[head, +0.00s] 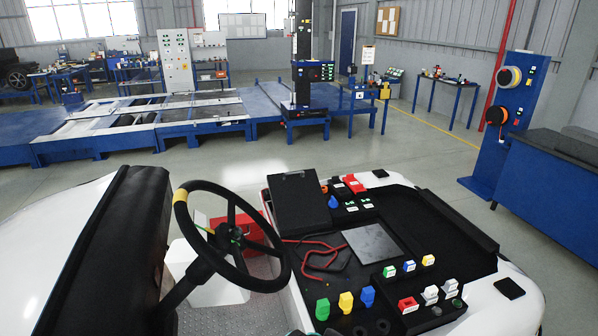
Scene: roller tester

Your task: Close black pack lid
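A flat black panel (299,204) with a small clip-like piece at its top edge lies tilted at the left of the vehicle's deck. I cannot tell for sure whether this is the pack lid. Small black blocks with coloured plugs (352,207) sit between the panel and the tray. No clearly open or closed pack can be made out.
A black steering wheel (232,236) and dark seat back (110,250) stand at the left. Red cable (320,250) lies beside the grey plate. Several coloured connectors (346,302) line the front.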

